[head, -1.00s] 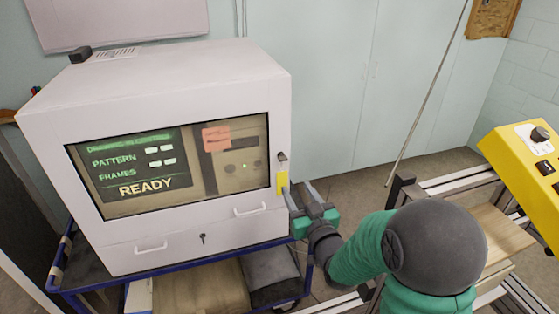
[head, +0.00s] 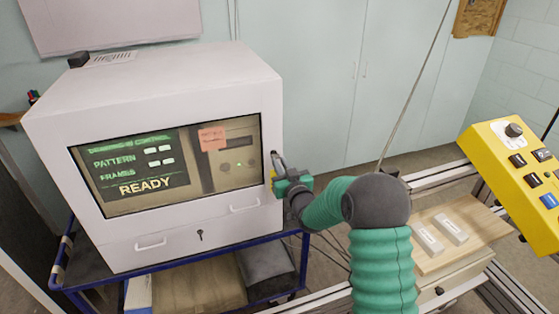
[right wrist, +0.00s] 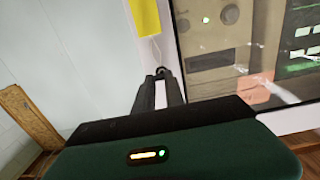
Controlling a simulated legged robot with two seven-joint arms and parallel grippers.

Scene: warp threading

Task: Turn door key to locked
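The white cabinet (head: 180,80) has a glass window showing a green screen that reads READY. A yellow tag (head: 273,179) is on the right edge of its front. In the right wrist view the yellow tag (right wrist: 145,18) hangs by a thin loop at the grey door key (right wrist: 160,71), which is mostly hidden by the fingers. My right gripper (head: 276,158) is at the key, its fingers drawn close together. In the right wrist view my right gripper (right wrist: 160,77) has its fingertips meeting on the key. The key's turn angle cannot be told. My left gripper is out of view.
A small dark key or lock (head: 200,235) is on the cabinet's lower front, between white handles. The cabinet stands on a blue-framed cart (head: 180,262). At right are a yellow control box (head: 495,135) and a wooden board (head: 470,235) with two pale blocks.

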